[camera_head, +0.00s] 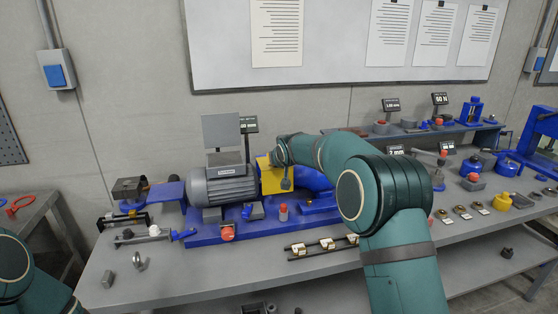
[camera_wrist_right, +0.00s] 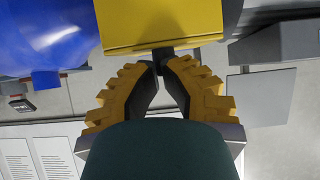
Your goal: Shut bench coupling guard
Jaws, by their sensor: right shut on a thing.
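The yellow coupling guard (camera_head: 268,178) sits on the bench between the grey ribbed motor (camera_head: 225,187) and a blue pump body (camera_head: 314,178). My right forearm and wrist cover its upper right part in the head view. In the right wrist view the guard (camera_wrist_right: 160,25) fills the top centre, with a dark handle (camera_wrist_right: 163,57) at its edge. My right gripper (camera_wrist_right: 160,78) is shut on this handle with its yellow-and-black fingers. The guard's exact tilt is hard to tell. Only a link of my left arm shows at the lower left; its gripper is out of view.
A grey upright plate (camera_head: 222,132) stands above the motor. Loose parts lie at the bench's left.

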